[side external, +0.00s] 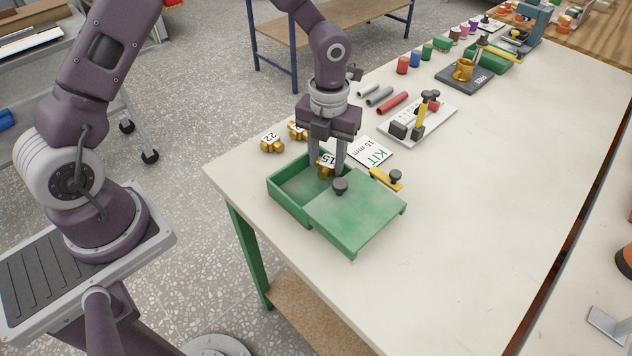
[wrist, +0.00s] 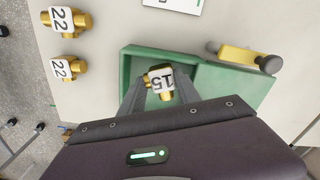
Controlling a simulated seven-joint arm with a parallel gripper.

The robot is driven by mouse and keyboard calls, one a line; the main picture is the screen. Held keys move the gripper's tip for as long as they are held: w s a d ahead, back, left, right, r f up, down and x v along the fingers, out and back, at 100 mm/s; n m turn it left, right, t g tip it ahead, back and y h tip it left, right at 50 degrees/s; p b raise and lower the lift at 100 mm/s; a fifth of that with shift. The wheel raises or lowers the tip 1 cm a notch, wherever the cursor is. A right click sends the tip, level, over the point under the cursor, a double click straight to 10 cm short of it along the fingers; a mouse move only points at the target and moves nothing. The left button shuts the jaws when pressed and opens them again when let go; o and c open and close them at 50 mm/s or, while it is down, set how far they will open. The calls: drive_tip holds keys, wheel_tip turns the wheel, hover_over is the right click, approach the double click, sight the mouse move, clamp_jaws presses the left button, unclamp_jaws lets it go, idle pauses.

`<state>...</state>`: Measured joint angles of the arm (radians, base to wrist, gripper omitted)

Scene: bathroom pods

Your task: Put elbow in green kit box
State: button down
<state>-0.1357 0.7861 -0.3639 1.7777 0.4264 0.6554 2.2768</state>
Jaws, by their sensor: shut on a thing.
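A brass elbow with a white label marked 15 (side external: 326,166) is between the fingers of my gripper (side external: 333,168), which is shut on it. It also shows in the wrist view (wrist: 160,83), where the gripper fingers (wrist: 158,95) flank it. The green kit box (side external: 284,192) is below, with its open compartment at the left and back. Its green lid (side external: 358,212) with a dark knob covers the right part. The elbow is over the open compartment; I cannot tell whether it touches the floor of the box. In the wrist view the box (wrist: 130,62) surrounds the elbow.
Two brass elbows marked 22 (wrist: 62,20) (wrist: 64,68) lie left of the box. A KIT 15 mm card (side external: 370,151) and a yellow tool with a dark knob (side external: 386,179) lie beside it. A white tray (side external: 418,120) stands behind. The right tabletop is clear.

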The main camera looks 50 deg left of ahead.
sight(326, 160)
drive_tip(key=shift+f, duration=1.5)
drive_tip(key=c, duration=1.1)
unclamp_jaws()
drive_tip(key=shift+c, duration=0.2)
drive_tip(key=shift+r, duration=0.1)
